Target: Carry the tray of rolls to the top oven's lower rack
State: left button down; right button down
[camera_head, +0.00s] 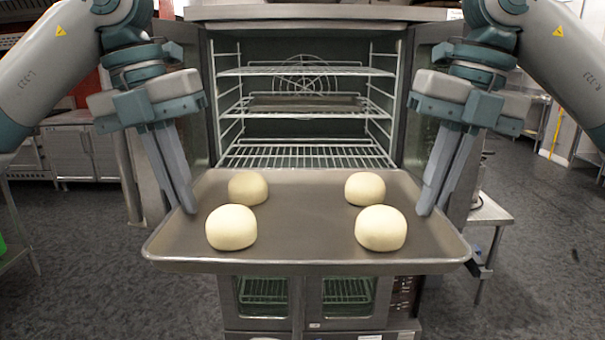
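A grey metal tray (305,235) carries several pale round rolls, such as the near-left roll (231,227) and the near-right roll (381,228). The tray is roughly level in front of the open top oven (305,45), with nothing visible supporting it from below. My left gripper (186,208) is at its left rim and my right gripper (428,211) at its right rim. Both appear shut on the rims; the exact contact is partly hidden. The oven's lower rack (305,156) shows just beyond the tray's far edge and looks empty.
A middle rack (232,110) holds a dark flat pan (305,103); the upper rack (305,71) looks empty. Open oven doors flank the opening, the right door (421,100) close to my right gripper. A lower oven (305,298) is below. A small metal table (490,211) stands right.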

pick_arm(q)
jog(key=shift+w+a, duration=0.1)
jog(key=shift+w, duration=0.1)
pick_arm(e)
jog(key=shift+w+d+f, duration=0.1)
jog(key=shift+w+d, duration=0.1)
